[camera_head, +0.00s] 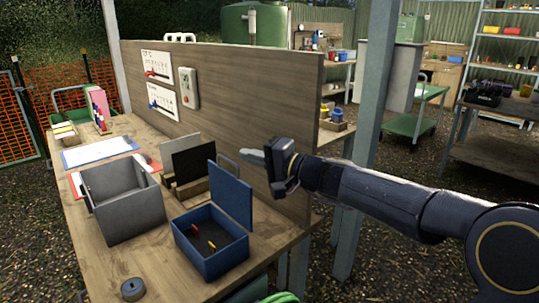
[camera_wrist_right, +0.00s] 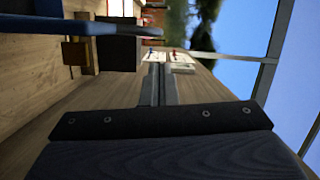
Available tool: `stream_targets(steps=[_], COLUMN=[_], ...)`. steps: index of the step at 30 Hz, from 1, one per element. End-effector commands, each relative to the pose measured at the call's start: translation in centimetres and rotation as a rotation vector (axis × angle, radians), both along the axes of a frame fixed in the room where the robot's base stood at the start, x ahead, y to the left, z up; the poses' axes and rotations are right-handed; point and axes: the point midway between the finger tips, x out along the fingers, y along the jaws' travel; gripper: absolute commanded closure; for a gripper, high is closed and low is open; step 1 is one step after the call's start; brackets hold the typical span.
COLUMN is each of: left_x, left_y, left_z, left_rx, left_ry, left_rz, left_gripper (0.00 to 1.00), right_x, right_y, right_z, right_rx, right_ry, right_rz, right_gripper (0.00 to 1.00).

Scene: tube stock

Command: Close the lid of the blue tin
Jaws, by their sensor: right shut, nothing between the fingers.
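The blue tin (camera_head: 212,264) sits on the wooden bench with its lid (camera_head: 231,193) open and standing nearly upright along its far side. A red item and a yellow item lie inside. My right gripper (camera_head: 250,157) is shut and empty, held up in front of the board, above and to the right of the lid's top edge in the head view and apart from it in the picture. The right wrist view shows its closed fingers (camera_wrist_right: 157,86), with a blue panel (camera_wrist_right: 80,27), apparently the lid, at the upper left. My left gripper is out of view.
A grey open box (camera_head: 128,213) stands left of the tin, with a dark panel (camera_head: 193,160) on a wooden base behind. A tall wooden board (camera_head: 245,92) closes off the bench's back. A round dark object (camera_head: 132,288) lies near the front edge.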

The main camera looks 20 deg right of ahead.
Motion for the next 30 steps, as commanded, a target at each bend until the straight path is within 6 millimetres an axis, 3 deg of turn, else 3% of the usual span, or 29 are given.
stream_targets(steps=[6, 30], left_x=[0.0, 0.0], left_y=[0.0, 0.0], left_z=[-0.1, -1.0], left_rx=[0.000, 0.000], left_ry=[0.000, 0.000], left_rz=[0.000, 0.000], left_gripper=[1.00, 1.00], right_x=[-0.7, -1.2], right_y=[1.8, 3.0], right_z=[-0.3, -0.2], right_rx=[0.001, -0.066], right_ry=[-0.001, -0.027], right_rz=[0.000, 0.000], right_gripper=[1.00, 1.00])
